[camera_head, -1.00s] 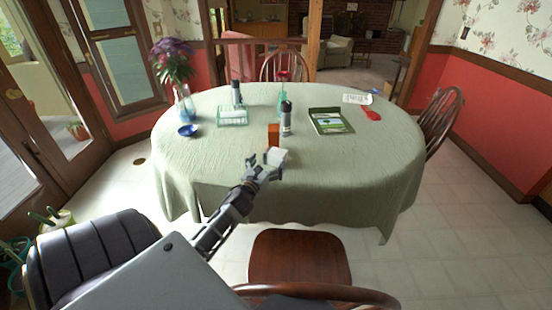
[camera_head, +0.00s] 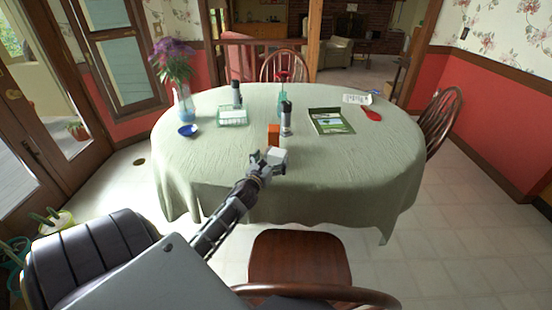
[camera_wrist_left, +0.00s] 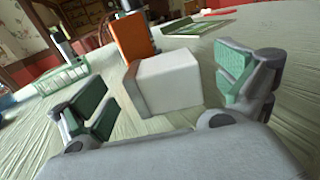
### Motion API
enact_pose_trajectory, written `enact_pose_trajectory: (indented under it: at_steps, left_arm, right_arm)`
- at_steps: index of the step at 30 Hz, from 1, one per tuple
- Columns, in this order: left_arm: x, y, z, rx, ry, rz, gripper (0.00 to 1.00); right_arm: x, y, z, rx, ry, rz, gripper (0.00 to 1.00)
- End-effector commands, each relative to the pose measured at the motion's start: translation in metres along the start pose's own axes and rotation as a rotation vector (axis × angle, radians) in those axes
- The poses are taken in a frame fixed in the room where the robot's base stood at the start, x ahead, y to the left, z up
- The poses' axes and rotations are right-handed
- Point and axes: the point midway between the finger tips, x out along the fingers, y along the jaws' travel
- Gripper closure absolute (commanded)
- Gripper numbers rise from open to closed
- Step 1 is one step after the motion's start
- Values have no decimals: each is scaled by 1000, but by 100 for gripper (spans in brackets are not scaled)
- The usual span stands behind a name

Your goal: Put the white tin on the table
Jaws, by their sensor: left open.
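The white tin (camera_head: 277,155) is a small pale block near the front edge of the table (camera_head: 210,165), which has a green cloth. In the left wrist view the tin (camera_wrist_left: 169,83) stands on the cloth, slightly turned, between the spread fingers. My left gripper (camera_head: 268,163) is open around the tin, and both green finger pads show in the left wrist view (camera_wrist_left: 165,95) with gaps on either side of it. An orange box (camera_head: 273,134) stands just behind the tin. My right gripper is not in view.
A dark bottle (camera_head: 286,118) stands behind the orange box. A chair (camera_head: 297,258) stands in front.

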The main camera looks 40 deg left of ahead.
Motion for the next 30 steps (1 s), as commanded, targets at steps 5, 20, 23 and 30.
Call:
enact_pose_trajectory:
  at_steps: [5,20,23,30]
  left_arm:
    - [14,0,0,-1,-1,0,0]
    - [44,0,-1,0,1,0,0]
    - [44,0,-1,0,1,0,0]
    - [44,0,-1,0,1,0,0]
  right_arm:
    - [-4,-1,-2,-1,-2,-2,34]
    - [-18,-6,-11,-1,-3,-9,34]
    - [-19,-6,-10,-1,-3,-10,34]
    - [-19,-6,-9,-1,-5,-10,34]
